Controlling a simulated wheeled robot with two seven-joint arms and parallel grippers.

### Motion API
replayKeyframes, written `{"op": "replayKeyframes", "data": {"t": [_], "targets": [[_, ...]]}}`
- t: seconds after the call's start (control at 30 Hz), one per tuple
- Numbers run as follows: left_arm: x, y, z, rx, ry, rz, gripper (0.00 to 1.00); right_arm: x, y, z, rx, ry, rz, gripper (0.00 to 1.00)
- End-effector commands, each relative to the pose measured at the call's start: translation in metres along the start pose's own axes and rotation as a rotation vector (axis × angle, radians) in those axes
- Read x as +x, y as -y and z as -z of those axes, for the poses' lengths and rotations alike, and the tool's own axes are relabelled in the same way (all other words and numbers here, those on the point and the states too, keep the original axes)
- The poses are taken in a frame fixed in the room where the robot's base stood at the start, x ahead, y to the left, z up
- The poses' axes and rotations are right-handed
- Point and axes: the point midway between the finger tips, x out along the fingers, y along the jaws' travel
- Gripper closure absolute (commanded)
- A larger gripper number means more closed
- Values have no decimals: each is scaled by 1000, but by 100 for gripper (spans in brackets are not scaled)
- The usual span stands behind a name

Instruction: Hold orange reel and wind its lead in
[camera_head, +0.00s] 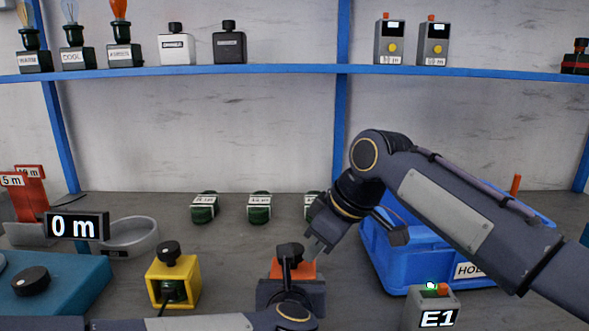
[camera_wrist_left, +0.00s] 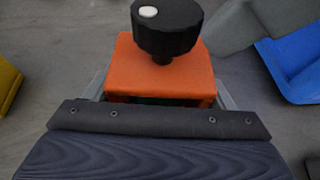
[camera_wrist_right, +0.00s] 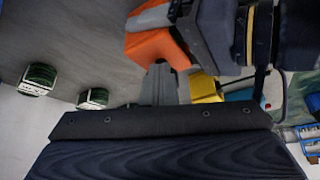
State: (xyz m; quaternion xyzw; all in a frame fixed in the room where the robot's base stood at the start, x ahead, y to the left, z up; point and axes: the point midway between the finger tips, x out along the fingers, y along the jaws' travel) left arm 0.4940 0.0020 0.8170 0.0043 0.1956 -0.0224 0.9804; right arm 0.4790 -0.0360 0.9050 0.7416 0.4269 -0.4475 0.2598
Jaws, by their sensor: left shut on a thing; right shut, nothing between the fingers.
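The orange reel (camera_head: 306,269), a block-shaped housing with a black knob (camera_head: 291,250) on top, stands at the front middle of the table. In the left wrist view the orange reel (camera_wrist_left: 150,80) sits between my left fingers, its knob (camera_wrist_left: 167,30) with a white dot on top. My left gripper (camera_head: 291,284) is shut on the reel. My right gripper (camera_head: 316,243) is shut and empty, just behind and right of the knob; its closed fingers (camera_wrist_right: 160,84) point toward the reel in the right wrist view. I cannot make out the reel's lead.
A yellow reel (camera_head: 188,280) stands to the left, a blue bin (camera_head: 388,262) to the right. Several green coils (camera_head: 259,206) lie behind. A small E1 box (camera_head: 437,304) is at front right. A teal device (camera_head: 70,285) and a "0 m" display (camera_head: 76,226) are at left.

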Motion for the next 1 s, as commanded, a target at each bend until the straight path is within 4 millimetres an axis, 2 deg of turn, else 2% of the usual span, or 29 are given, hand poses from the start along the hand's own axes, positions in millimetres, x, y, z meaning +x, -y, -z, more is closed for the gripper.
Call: {"op": "replayKeyframes", "data": {"t": [0.03, 0.33, 1.0], "targets": [[-3, 7, -1, 10, 4, 19, 49, 1, 7, 4, -9, -7, 10, 100], [-3, 8, -1, 11, 5, 21, 49, 2, 15, 6, -9, -8, 9, 100], [-3, 8, -1, 13, 5, 22, 48, 1, 18, 4, -10, -10, 8, 100]]}}
